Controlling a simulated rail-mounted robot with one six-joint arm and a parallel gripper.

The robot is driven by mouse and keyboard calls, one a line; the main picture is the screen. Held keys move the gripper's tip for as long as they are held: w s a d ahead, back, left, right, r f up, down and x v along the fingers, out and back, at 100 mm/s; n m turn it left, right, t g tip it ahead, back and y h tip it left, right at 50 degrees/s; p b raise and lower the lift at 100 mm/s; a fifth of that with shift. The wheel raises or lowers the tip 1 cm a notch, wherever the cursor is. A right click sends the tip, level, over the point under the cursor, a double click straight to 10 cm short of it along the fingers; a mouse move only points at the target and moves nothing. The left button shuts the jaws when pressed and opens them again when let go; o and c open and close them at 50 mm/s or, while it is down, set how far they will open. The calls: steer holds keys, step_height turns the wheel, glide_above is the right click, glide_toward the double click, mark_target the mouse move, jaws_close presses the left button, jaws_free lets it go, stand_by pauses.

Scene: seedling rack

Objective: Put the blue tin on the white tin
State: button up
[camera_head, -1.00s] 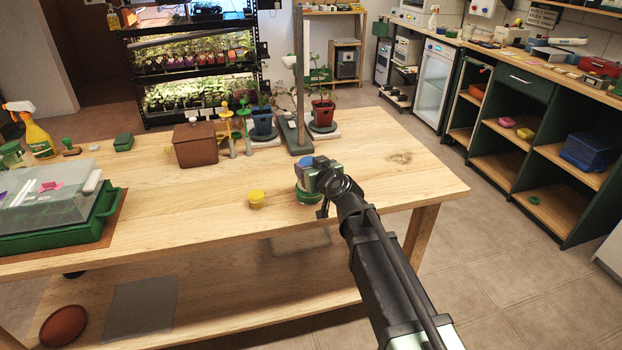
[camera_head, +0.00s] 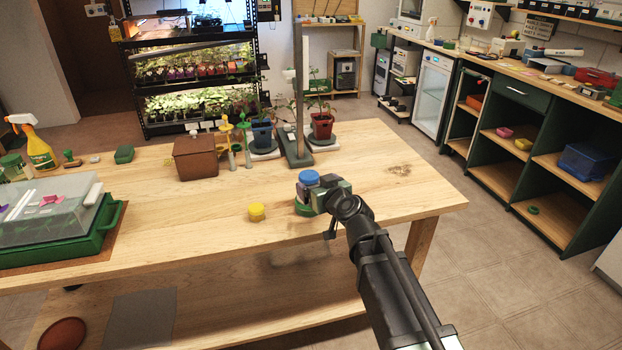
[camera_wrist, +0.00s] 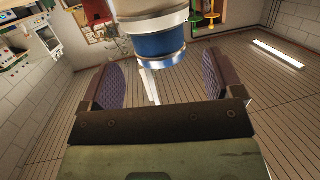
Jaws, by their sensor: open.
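The blue tin (camera_head: 309,177) shows its round top beside my gripper (camera_head: 322,194) near the table's front edge. In the wrist view the blue tin (camera_wrist: 158,45) has bright metal rims and lies just beyond and between the spread fingers of my gripper (camera_wrist: 163,72). A pale tin (camera_wrist: 150,8), apparently the white tin, adjoins the blue tin end to end in that upturned-looking view. The white tin is hidden behind my gripper in the head view. My gripper is open, with nothing clamped between its fingers.
A green round thing (camera_head: 302,208) shows low beside my gripper. A yellow tin (camera_head: 256,212) stands to the left. A brown box (camera_head: 195,158), potted plants and a post (camera_head: 299,110) stand behind. The table (camera_head: 400,195) is clear to the right.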

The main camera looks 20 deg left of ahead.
steer(key=p+v, duration=0.1)
steer(key=v, duration=0.6)
steer(key=shift+s+d, duration=0.25)
steer(key=shift+r, duration=0.1)
steer(key=s+d+f+m+g+h, duration=0.3)
steer(key=s+d+f, duration=0.1)
steer(key=d, duration=0.7)
steer(key=s+d+f+m+g+h, duration=0.3)
steer(key=s+d+f+g+h, duration=0.1)
steer(key=d, duration=0.7)
steer(key=s+d+f+m+g+h, duration=0.3)
steer(key=s+d+f+g+h, duration=0.1)
steer(key=d, duration=0.7)
steer(key=shift+s+f, duration=0.85)
